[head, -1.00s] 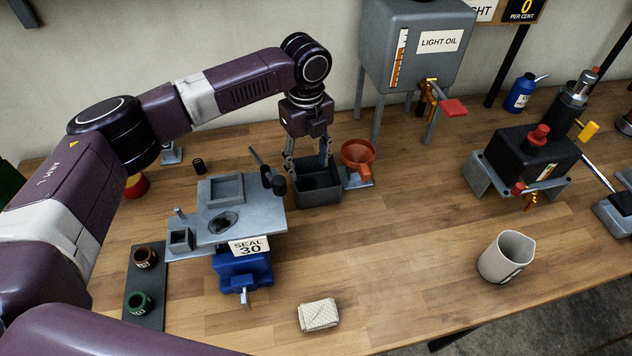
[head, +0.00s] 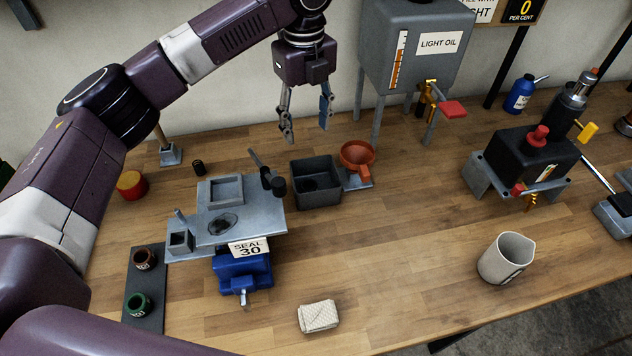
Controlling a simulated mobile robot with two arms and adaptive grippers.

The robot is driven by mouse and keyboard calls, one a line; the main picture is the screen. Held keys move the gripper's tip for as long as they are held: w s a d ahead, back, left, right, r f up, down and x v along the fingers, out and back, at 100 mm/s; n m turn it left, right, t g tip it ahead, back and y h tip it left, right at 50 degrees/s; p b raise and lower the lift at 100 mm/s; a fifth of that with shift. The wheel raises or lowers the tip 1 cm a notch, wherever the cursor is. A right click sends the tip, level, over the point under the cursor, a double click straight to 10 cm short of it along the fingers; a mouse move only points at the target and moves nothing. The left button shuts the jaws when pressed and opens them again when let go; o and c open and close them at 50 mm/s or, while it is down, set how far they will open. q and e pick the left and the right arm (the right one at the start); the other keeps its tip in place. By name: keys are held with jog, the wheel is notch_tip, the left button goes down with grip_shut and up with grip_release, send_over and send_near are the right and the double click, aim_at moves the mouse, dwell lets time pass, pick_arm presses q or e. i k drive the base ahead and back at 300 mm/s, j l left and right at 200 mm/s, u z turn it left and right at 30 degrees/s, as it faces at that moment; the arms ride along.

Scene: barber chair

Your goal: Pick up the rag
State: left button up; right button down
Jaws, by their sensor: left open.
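The rag (head: 318,317) is a small folded cream cloth with a fine pattern. It lies flat on the workbench near its front edge, in the lower middle of the head view. My left gripper (head: 306,135) points down with its two fingers apart and nothing between them. It hangs above the dark grey open bin, far behind the rag. My right gripper does not show.
The dark bin (head: 317,196) and an orange funnel (head: 357,158) stand mid-bench. A metal plate on a blue vise (head: 243,270) is left of the rag. The bench (head: 400,270) between rag and mug is clear.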

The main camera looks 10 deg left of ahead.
aim_at(323, 315)
jog(key=k+l, duration=0.3)
jog(key=k, duration=0.15)
jog(key=k+l, duration=0.3)
jog(key=k, duration=0.15)
jog(key=k+l, duration=0.25)
jog(key=k, duration=0.25)
jog(key=k+l, duration=0.3)
jog(key=k, duration=0.15)
